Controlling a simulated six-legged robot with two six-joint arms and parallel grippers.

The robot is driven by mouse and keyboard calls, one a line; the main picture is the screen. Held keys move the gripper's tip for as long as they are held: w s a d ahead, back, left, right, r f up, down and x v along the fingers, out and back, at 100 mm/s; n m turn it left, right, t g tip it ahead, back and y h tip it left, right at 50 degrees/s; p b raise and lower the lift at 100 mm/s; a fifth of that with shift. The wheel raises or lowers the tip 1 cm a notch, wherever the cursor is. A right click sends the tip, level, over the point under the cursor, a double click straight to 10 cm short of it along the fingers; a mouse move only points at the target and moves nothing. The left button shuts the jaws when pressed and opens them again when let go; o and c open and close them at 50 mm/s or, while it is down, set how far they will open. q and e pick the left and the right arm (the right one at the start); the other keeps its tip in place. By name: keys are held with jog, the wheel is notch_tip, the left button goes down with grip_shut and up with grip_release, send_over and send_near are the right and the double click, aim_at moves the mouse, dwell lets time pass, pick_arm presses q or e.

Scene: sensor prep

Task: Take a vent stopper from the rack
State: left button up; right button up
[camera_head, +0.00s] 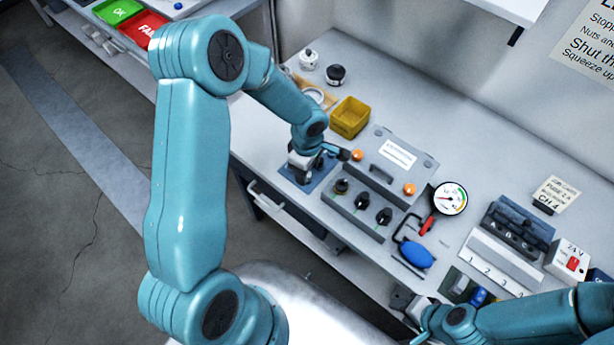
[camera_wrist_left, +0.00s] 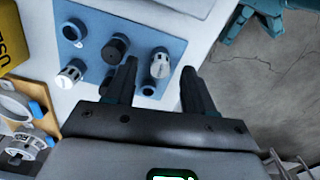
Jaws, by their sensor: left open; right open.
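A blue rack plate (camera_wrist_left: 90,20) lies on the bench in the left wrist view. It holds a black-topped stopper (camera_wrist_left: 116,46), a silver-topped stopper (camera_wrist_left: 72,72) at the left and another silver-topped stopper (camera_wrist_left: 160,65) at the right. Some holes look empty; which stopper is the vent one, I cannot tell. My left gripper (camera_wrist_left: 158,72) is open, its fingers on either side of the right silver-topped stopper; contact is not clear. In the head view my left gripper (camera_head: 303,165) is over the blue rack (camera_head: 322,178) and hides part of it. My right gripper (camera_head: 416,312) is open at the lower right.
A yellow bin (camera_head: 350,117) stands behind the rack. A grey box with black knobs (camera_head: 362,201) is just right of it, then a dial gauge (camera_head: 449,199) and blue bulb (camera_head: 416,254). The bench's front edge is close to the rack.

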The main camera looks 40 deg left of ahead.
pick_arm(q)
jog(key=shift+f, duration=0.55)
jog(key=shift+r, duration=0.1)
jog(key=shift+c, duration=0.3)
grip_shut()
notch_tip(320, 180, up, 20)
jog(key=b, duration=0.1)
jog(key=shift+b, duration=0.4)
